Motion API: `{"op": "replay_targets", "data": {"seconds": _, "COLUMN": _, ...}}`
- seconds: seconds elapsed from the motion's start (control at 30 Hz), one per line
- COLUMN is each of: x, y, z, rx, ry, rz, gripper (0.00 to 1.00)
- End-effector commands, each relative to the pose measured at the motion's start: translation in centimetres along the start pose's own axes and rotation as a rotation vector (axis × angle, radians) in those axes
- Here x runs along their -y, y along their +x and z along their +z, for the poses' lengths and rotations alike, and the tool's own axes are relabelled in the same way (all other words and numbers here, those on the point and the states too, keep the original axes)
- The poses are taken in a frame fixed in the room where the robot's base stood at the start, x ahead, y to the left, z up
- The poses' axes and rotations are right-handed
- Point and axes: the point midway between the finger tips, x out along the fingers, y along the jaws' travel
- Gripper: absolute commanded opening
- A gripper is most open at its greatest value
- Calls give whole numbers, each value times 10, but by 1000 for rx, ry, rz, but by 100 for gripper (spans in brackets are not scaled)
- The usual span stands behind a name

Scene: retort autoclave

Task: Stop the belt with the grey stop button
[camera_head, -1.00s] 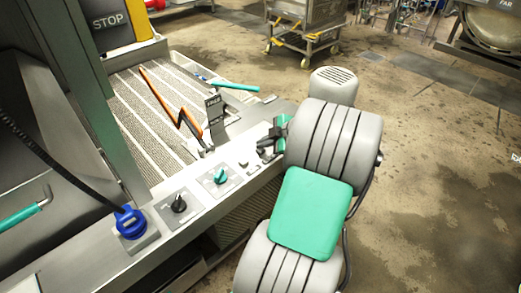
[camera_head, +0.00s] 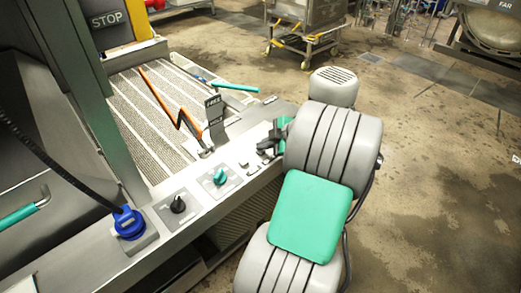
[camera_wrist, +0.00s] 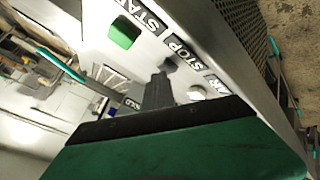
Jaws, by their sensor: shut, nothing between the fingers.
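In the wrist view a panel carries a STOP label (camera_wrist: 181,51). A grey button (camera_wrist: 168,66) sits beside that label, at the tips of my gripper (camera_wrist: 160,78), which partly hide it. I cannot tell whether they touch. A green button (camera_wrist: 123,34) lies by the START label to the left, and a pale button (camera_wrist: 199,93) lies to the right. In the head view my gripper (camera_head: 264,150) is shut and empty, low over the far end of the control panel. The grey button cannot be made out there.
Left along the panel are a teal knob (camera_head: 219,177), a black knob (camera_head: 178,205) and a blue connector (camera_head: 129,223) with a cable. An orange lever (camera_head: 160,92) and an upright FREE/HOLD plate (camera_head: 214,115) stand beside the ribbed belt (camera_head: 135,115). Open floor lies to the right.

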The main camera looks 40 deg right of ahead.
Motion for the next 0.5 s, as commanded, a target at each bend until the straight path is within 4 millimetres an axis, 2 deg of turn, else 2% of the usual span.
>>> {"op": "replay_targets", "data": {"seconds": 0.5, "x": -9, "y": -13, "z": -9, "rx": 0, "ry": 1, "rz": -1, "gripper": 0}}
